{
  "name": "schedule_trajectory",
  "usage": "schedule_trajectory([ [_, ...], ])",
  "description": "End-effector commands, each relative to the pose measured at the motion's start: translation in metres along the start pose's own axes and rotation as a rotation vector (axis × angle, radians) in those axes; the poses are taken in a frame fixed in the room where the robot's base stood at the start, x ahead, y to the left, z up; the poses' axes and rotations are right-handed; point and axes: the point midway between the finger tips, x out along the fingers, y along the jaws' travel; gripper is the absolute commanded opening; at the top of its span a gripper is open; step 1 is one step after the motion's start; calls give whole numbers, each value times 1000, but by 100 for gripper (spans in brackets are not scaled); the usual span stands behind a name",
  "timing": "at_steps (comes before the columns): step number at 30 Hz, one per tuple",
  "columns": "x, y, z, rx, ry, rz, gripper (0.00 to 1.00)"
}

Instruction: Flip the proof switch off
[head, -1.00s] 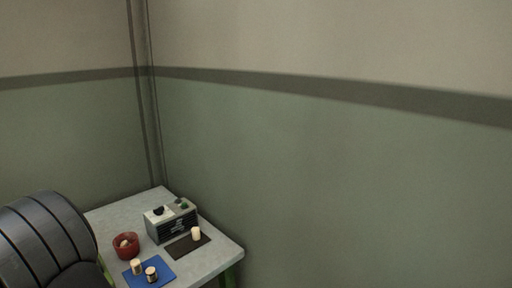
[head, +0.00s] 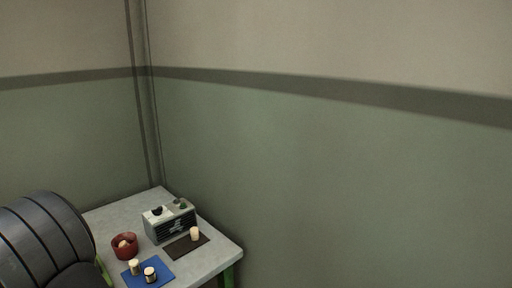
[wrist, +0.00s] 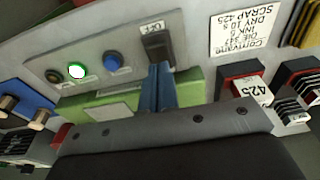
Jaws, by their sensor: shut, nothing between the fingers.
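In the wrist view a black rocker switch (wrist: 158,46) sits on a grey panel (wrist: 90,45), beside a white OFF label (wrist: 153,26). My gripper (wrist: 158,72) is shut and empty. Its blue fingers point up at the near end of the switch; I cannot tell whether the tips touch it. Left of the switch are a blue button (wrist: 113,62), a lit button with a green ring (wrist: 77,71) and a dark button (wrist: 52,77). In the head view the grey box (head: 172,222) stands on the table; my gripper is not seen there.
A white note (wrist: 243,32) and red-and-black stamps (wrist: 243,84) lie right of the panel in the wrist view. In the head view the table (head: 215,262) also holds a red bowl (head: 124,251), a blue mat (head: 160,280) with two stoppers, and a dark mat (head: 180,253) with one.

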Motion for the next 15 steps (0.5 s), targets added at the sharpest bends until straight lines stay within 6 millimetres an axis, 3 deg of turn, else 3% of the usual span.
schedule_trajectory([
  [15, 4, 0, 0, 0, 0, 0, 0],
])
